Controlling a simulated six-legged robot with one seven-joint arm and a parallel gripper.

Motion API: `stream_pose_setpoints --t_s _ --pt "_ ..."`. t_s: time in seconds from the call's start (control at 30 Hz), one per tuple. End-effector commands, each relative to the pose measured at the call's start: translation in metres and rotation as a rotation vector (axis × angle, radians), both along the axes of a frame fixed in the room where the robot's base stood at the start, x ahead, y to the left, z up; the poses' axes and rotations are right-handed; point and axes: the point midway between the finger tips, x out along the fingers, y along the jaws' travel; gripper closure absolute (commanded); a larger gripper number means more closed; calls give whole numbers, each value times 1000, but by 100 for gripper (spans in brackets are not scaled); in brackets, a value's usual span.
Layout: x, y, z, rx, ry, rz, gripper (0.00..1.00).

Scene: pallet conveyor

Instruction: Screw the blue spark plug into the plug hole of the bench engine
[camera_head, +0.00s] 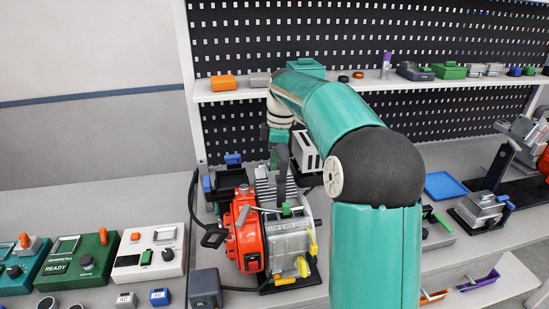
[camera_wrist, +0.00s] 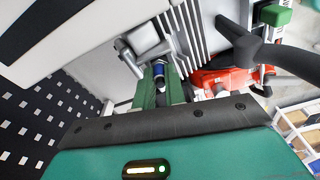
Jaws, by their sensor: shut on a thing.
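The bench engine (camera_head: 288,240) stands on the bench, with a grey body, a red side cover and upright grey cooling fins. My gripper (camera_head: 277,160) points down at the back of the engine, by the fins. In the wrist view my gripper (camera_wrist: 160,88) is shut on the blue spark plug (camera_wrist: 158,70), of which only a small blue part shows between the green fingers. The engine's grey fins (camera_wrist: 190,30) are close beside the fingers. A grey block with a round end (camera_wrist: 143,42) lies just beyond the fingertips. I cannot make out the plug hole or whether the plug touches it.
A black curved handle (camera_wrist: 245,45) is close to the right of my gripper in the wrist view. Tester boxes (camera_head: 150,250) stand left of the engine. A shelf (camera_head: 235,94) with small parts runs behind. A blue tray (camera_head: 445,185) lies to the right.

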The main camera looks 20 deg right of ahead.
Motion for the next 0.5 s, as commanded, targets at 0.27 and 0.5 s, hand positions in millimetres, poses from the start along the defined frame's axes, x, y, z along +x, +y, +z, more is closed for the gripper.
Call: stream_pose_setpoints --t_s 0.27,0.5 --pt "-1 1 -1 0 0 -237 100" --pt "-1 2 -2 2 3 -243 100"
